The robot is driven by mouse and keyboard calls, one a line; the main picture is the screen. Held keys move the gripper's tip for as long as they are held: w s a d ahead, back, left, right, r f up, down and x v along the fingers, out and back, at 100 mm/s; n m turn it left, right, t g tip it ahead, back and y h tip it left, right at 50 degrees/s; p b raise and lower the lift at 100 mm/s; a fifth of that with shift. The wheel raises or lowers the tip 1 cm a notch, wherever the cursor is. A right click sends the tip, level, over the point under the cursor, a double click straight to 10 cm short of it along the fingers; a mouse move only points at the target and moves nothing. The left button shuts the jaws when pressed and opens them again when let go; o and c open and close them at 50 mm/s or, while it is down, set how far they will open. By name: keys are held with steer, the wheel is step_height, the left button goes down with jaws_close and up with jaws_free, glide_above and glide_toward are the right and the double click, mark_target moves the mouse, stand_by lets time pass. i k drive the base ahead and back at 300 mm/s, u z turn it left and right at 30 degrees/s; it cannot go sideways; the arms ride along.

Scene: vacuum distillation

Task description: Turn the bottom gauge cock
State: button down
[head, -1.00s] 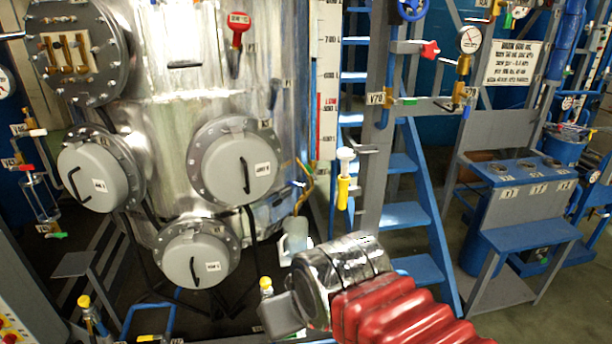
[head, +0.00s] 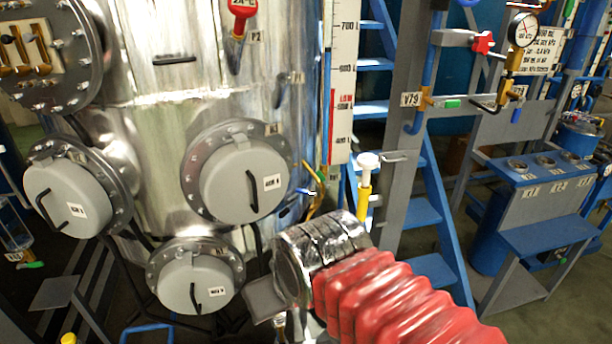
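The level gauge (head: 346,75) is a tall white scale strip with a red column along its lower left, in front of the shiny tank. Below its lower end is a small cock with a blue lever (head: 305,191), beside thin yellow tubing (head: 317,203). It appears to be the bottom gauge cock; the lever is small and its exact angle is hard to tell. My gripper (head: 266,300) is at the end of my red-sleeved arm, below and left of the cock and apart from it in the picture. Its fingers are mostly hidden by the silver wrist, so its opening cannot be seen.
The tank (head: 190,110) has several round grey hatches, one (head: 243,180) just left of the cock. A white-topped yellow fitting (head: 365,187) stands close to its right. Blue stairs (head: 425,215) and a grey post (head: 405,130) are behind. A blue-topped bench (head: 545,170) stands right.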

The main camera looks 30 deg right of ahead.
mark_target(319, 174)
steer(key=z, duration=0.05)
steer(key=i, duration=0.85)
